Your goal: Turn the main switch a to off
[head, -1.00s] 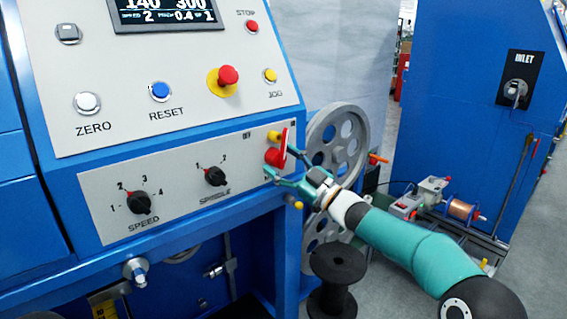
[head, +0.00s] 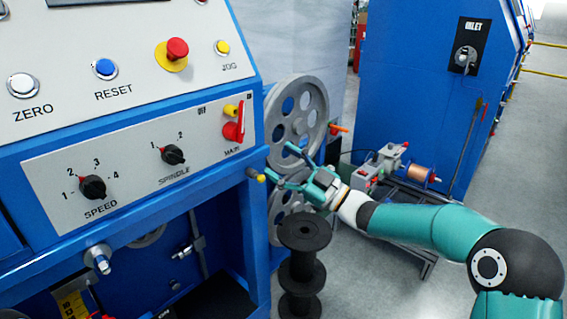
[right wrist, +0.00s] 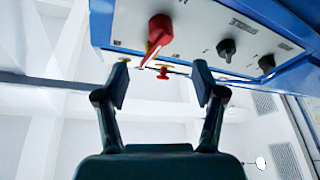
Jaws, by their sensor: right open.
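The main switch (head: 239,127) is a red handle with a yellow part, at the right end of the lower grey panel, above the label MAIN. Its red bar stands nearly upright, with its top near the small right-hand mark; the OFF mark is to its upper left. In the right wrist view, the switch (right wrist: 158,30) shows beyond the fingers, apart from them. My right gripper (head: 281,164) is open and empty, to the lower right of the switch, off the panel's edge; its fingers also show in the right wrist view (right wrist: 160,83). My left gripper is not in view.
SPINDLE (head: 173,155) and SPEED (head: 93,187) knobs share the panel. A red emergency button (head: 177,49) is above. A grey spoked pulley (head: 297,110) is behind my right gripper, and a black spool (head: 303,232) stands below it. Clear floor lies to the right.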

